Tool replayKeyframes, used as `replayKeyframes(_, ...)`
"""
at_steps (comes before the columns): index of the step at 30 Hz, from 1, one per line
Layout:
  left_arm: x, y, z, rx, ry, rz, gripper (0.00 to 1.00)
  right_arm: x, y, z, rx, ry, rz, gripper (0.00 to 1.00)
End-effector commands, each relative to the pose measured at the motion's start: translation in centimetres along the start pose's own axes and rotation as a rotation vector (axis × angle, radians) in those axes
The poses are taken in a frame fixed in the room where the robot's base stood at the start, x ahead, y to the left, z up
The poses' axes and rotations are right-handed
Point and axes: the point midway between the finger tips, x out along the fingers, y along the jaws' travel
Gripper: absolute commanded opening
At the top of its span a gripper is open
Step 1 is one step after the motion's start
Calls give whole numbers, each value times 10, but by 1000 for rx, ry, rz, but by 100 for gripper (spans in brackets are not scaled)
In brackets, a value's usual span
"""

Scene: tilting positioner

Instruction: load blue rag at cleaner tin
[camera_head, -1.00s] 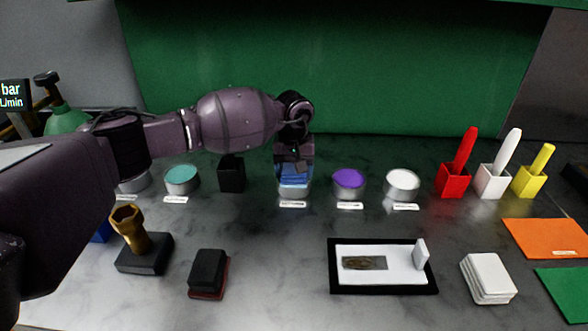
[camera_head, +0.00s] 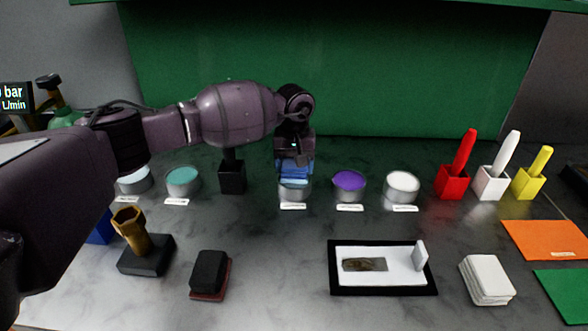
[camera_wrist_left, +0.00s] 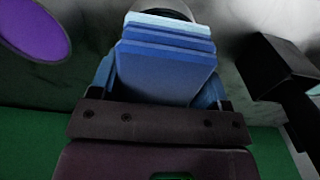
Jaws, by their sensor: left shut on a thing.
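My left gripper (camera_head: 294,158) is shut on the blue rag (camera_head: 296,169), a folded stack of blue layers. It holds the rag just above a short metal tin (camera_head: 294,191) in the row at the back. In the left wrist view the rag (camera_wrist_left: 168,65) sits between the fingers, with its far edge over the tin's rim (camera_wrist_left: 165,8). The rag and gripper hide most of the tin's opening, so I cannot tell whether the rag touches the contents. My right gripper is not in view.
The purple tin (camera_head: 349,181) and white tin (camera_head: 402,184) stand right of the held rag. A black holder (camera_head: 232,178) and teal tin (camera_head: 183,180) stand left. In front are a black-framed tray (camera_head: 333,270), a gold-handled tool (camera_head: 130,228) and a white stack (camera_head: 487,277).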

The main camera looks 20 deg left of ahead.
Motion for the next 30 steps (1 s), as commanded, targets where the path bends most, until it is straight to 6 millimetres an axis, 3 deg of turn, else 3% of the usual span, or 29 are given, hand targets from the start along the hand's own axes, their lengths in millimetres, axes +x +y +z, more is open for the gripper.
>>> replayKeyframes(18,-43,0,-1,0,4,2,51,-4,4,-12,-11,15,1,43)
replayKeyframes(30,-46,0,0,0,2,1,51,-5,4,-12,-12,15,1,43)
